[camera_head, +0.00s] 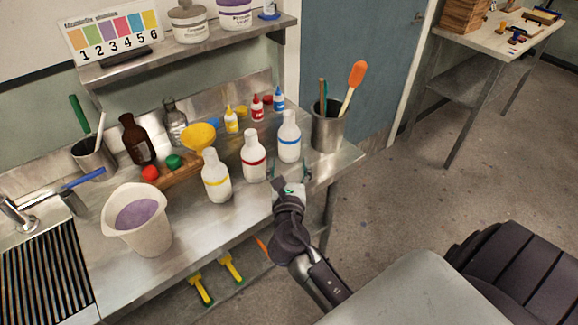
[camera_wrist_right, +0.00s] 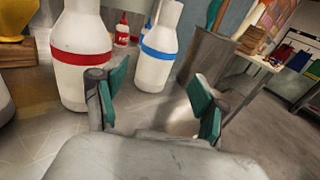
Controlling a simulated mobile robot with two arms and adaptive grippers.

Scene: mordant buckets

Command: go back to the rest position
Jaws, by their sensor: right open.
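My right gripper (camera_head: 290,180) is at the front edge of the steel bench, just in front of the blue-banded and red-banded bottles. In the right wrist view its green-padded fingers (camera_wrist_right: 157,103) stand wide apart with nothing between them. The white bottle with a red band (camera_head: 254,157) is near the left finger; it also shows in the right wrist view (camera_wrist_right: 80,75). The white bottle with a blue band (camera_head: 289,140) stands upright beyond the fingers, and also shows in the right wrist view (camera_wrist_right: 156,60). My left gripper is not in view.
A yellow-banded bottle (camera_head: 216,180) and a bucket with purple contents (camera_head: 143,232) stand on the bench (camera_head: 187,235). A steel pot (camera_head: 327,130) holding tools stands at the bench's right end. A shelf (camera_head: 180,52) hangs above. Open floor (camera_head: 400,205) lies to the right.

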